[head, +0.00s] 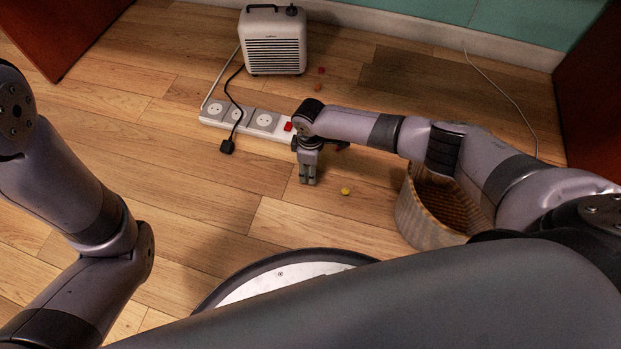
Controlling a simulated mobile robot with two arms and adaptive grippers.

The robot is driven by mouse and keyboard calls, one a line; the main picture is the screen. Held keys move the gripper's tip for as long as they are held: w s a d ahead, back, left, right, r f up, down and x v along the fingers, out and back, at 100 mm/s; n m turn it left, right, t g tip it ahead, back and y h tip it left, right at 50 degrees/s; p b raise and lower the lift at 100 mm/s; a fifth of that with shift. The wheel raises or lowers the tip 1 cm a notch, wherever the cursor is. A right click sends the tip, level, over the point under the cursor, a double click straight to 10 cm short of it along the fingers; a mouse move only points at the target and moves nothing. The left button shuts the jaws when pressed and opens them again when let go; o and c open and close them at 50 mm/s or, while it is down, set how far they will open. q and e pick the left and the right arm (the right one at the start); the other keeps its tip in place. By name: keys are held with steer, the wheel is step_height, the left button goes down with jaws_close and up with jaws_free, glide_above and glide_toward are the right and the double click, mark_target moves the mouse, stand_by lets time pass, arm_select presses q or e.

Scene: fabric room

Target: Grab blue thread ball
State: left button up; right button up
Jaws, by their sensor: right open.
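I see no blue thread ball in the head view; it may be hidden behind my right arm or lie outside the picture. My right gripper (308,182) points down, low over the wooden floor, with its jaws open and nothing visible between them. A small yellow ball (345,190) lies on the floor a little to the right of the gripper, apart from it. My left arm shows at the left, but its gripper is out of the picture.
A white heater (273,42) stands beyond, near small red (321,70) and orange (317,87) pieces. A round basket (416,220) stands under my right arm. Floor left of the gripper is clear.

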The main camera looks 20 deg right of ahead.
step_height(320, 180, down, 3)
steer(key=shift+r+b, duration=0.15)
steer(key=shift+b, duration=0.55)
steer(key=c, duration=0.8)
steer(key=shift+o, duration=0.2)
